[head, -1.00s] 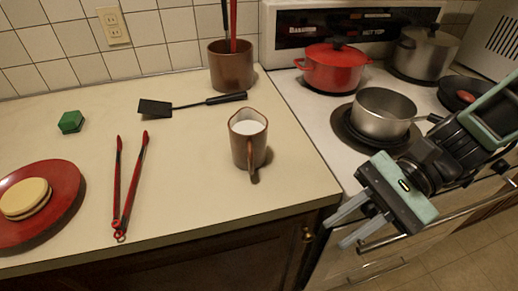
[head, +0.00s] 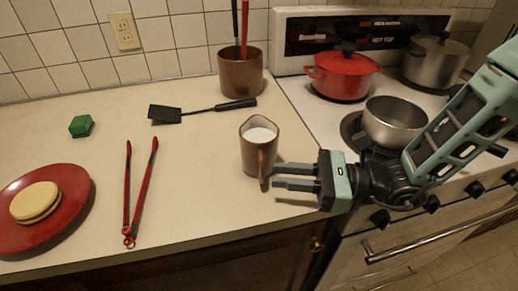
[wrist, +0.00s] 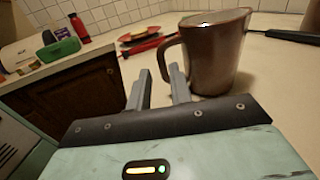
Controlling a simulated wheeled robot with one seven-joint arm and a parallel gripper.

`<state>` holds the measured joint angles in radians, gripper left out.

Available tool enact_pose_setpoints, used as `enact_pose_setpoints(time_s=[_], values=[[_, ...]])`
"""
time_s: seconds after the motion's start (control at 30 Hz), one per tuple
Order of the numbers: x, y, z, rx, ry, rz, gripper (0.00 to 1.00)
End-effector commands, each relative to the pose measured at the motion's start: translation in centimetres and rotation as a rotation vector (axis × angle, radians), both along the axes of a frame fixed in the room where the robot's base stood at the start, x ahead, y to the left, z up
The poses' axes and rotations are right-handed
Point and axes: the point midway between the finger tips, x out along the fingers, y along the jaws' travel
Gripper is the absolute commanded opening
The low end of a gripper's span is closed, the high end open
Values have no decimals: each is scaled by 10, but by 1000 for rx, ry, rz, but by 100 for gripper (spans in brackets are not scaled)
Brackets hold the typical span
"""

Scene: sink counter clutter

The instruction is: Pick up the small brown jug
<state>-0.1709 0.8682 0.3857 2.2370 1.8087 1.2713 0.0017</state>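The small brown jug (head: 257,152) stands upright on the counter near its front right edge, with white liquid inside. Its handle points toward the front of the counter. My gripper (head: 276,177) is at the jug's right front, with its fingers pointing left toward the handle. The fingers are apart and nothing is between them. In the wrist view the jug (wrist: 213,55) stands just beyond the fingers (wrist: 163,88), its handle to the left and ahead of the fingertips. I cannot tell whether a fingertip touches the handle.
A black spatula (head: 203,111), red tongs (head: 140,195), a green block (head: 81,125) and a red plate (head: 72,221) lie to the left. A brown utensil crock (head: 240,74) stands behind. The stove at right holds a steel pot (head: 393,123) and a red pot (head: 341,75).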

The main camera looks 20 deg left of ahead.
Motion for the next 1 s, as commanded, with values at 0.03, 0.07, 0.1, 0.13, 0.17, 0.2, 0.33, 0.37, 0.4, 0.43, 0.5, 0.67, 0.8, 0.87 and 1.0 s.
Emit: enact_pose_setpoints(time_s=[0.03,0.07,0.1,0.13,0.17,0.2,0.33,0.37,0.4,0.43,0.5,0.67,0.8,0.87,1.0], values=[[-2,6,1,0,0,2,21],[-2,9,1,0,0,2,21],[-3,12,0,0,0,2,21],[-3,13,0,0,0,1,21],[-3,14,0,0,0,1,21],[-3,16,0,-1,0,1,21],[-5,32,3,0,-1,4,21],[-6,37,3,0,-1,5,21],[-6,43,3,0,-1,5,21],[-7,48,3,0,0,5,21],[-8,56,2,0,0,4,21],[-9,66,1,-1,0,1,21],[-9,66,1,-1,0,1,21],[-9,66,1,-1,0,1,21],[-9,66,1,-1,0,1,0]])
